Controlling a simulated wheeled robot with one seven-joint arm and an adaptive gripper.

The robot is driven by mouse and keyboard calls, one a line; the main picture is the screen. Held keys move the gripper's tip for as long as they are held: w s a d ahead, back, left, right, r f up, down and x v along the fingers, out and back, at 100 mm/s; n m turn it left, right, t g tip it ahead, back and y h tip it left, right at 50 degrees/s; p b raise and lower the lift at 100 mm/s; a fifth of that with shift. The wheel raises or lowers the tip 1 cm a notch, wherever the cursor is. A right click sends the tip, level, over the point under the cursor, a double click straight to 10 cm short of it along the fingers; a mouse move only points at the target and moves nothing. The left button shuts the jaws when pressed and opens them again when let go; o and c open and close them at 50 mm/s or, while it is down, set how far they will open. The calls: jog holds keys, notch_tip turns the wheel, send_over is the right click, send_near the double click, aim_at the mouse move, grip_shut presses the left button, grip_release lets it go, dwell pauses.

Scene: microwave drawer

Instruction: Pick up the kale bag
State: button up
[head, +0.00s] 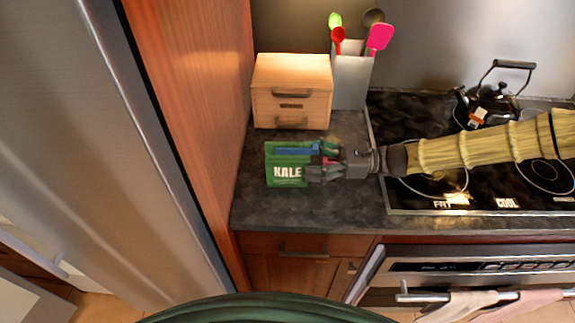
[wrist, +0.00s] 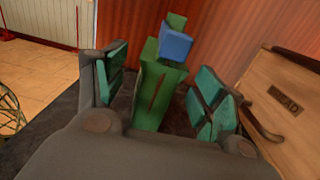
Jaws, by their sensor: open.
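The green kale bag (head: 286,172), with white "KALE" lettering, is on the dark counter at the left, in front of the wooden bread box. A blue part shows along its top. My gripper (head: 327,160) reaches in from the right and is at the bag's right side in the head view. In the wrist view, the green bag (wrist: 155,88) stands between the two spread teal-padded fingers of my gripper (wrist: 158,98). The fingers are open, with a gap showing on the right side of the bag. The bag's lower part is hidden by my gripper's body.
A wooden bread box (head: 291,92) stands behind the bag. A grey utensil holder (head: 350,80) is beside it. The stovetop (head: 480,185) with a black kettle (head: 488,104) lies to the right. A red-brown wood panel (head: 200,100) bounds the left. Counter in front is clear.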

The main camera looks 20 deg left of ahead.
aim_at(288, 160)
jog(key=p+x, duration=0.2)
jog(key=x, duration=0.3)
jog(key=shift+a+r, duration=0.1)
jog(key=shift+a, duration=0.1)
jog(key=shift+s+a, duration=0.1)
jog(key=shift+a, duration=0.15)
grip_shut()
